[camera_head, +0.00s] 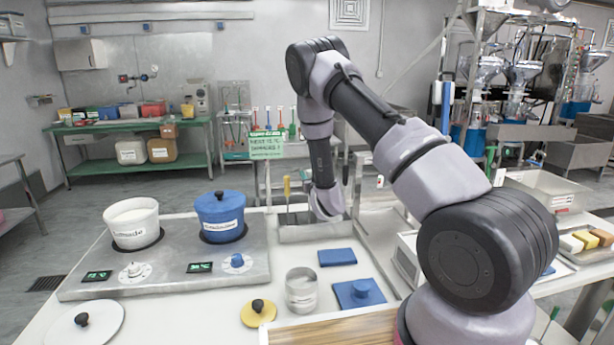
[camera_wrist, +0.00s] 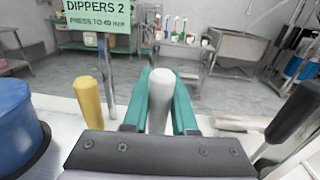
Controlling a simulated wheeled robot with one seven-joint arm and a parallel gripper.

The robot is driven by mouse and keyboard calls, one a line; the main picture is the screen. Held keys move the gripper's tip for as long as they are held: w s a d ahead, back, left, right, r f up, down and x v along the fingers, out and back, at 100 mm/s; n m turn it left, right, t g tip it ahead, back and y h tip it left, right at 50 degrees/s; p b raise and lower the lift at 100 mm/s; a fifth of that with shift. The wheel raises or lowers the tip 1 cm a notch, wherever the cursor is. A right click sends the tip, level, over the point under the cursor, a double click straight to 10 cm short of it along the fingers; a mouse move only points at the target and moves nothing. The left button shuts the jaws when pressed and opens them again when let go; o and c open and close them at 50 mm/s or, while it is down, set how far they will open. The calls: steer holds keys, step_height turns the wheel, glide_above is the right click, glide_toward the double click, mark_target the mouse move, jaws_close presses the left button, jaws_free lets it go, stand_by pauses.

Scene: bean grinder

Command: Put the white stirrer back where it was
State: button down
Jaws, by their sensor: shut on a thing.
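The white stirrer shows as a thick white handle (camera_wrist: 160,100) in the wrist view. My gripper (camera_wrist: 161,78) has teal fingers shut on both sides of this handle, which stands about upright. In the head view my gripper (camera_head: 327,205) is over the metal dipper holder (camera_head: 310,233) at the back of the table. The stirrer's lower end is hidden, so I cannot tell whether it is inside the holder. A yellow-handled tool (camera_head: 287,188) stands in the holder to the left; it also shows in the wrist view (camera_wrist: 89,102).
A green dippers sign (camera_head: 266,145) stands behind the holder. A blue pot (camera_head: 221,218) and a white pot (camera_head: 132,225) stand on the hotplate to the left. A black handle (camera_wrist: 294,112) is at right.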

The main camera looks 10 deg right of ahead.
steer(key=c, duration=0.7)
jaws_free()
steer(key=s, duration=1.2)
steer(key=w+d+r+m+g+h, duration=0.2)
steer(key=d+r+m+h, duration=0.3)
steer(key=r+m, duration=0.7)
steer(key=s+d+r+m+g+y, duration=0.25)
steer(key=s+r+m, duration=0.45)
steer(key=m, duration=0.7)
steer(key=s+r+m+g+y, duration=0.1)
steer(key=s+r+m+g, duration=0.1)
steer(key=s+m, duration=0.3)
steer(key=s+a+r+m+g+y, duration=0.1)
steer(key=s+r+m, duration=0.4)
steer(key=s, duration=0.8)
steer(key=s+a+r+m+g+y, duration=0.1)
steer(key=s+r+m+g, duration=0.2)
steer(key=s, duration=0.6)
steer(key=shift+s+a+r+m+g, duration=0.1)
steer(key=shift+s+r+m+g, duration=0.2)
steer(key=shift+r+m, duration=0.6)
steer(key=shift+f, duration=0.2)
